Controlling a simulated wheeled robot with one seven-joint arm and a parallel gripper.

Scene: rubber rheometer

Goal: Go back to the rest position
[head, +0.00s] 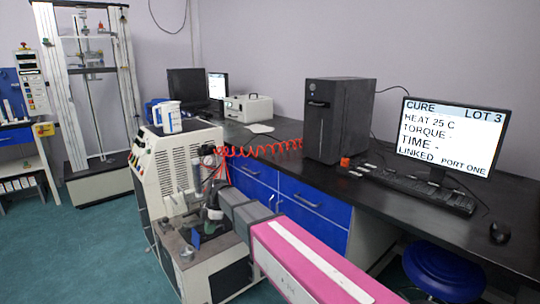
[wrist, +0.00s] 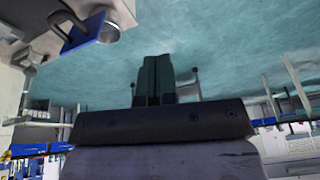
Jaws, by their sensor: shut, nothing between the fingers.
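My gripper (wrist: 154,66) is shut and empty in the wrist view, its two dark fingers side by side against the teal floor. In the head view my pink and grey arm reaches in from the lower right. Its end lies in front of the rheometer, a cream machine (head: 147,172) with a vented side, and partly hides its front. I cannot tell there whether the gripper touches the machine. In the wrist view a blue plate (wrist: 82,36) and a round metal part (wrist: 108,32) are at upper left, apart from the fingers.
A black bench (head: 285,133) with blue drawers runs along the wall, holding a black computer tower (head: 325,120) and a monitor (head: 450,135) reading CURE, LOT 3, HEAT 25 C. A red coiled hose (head: 262,149) crosses to the bench. A blue stool (head: 440,268) stands at right. Floor (head: 95,240) is clear at left.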

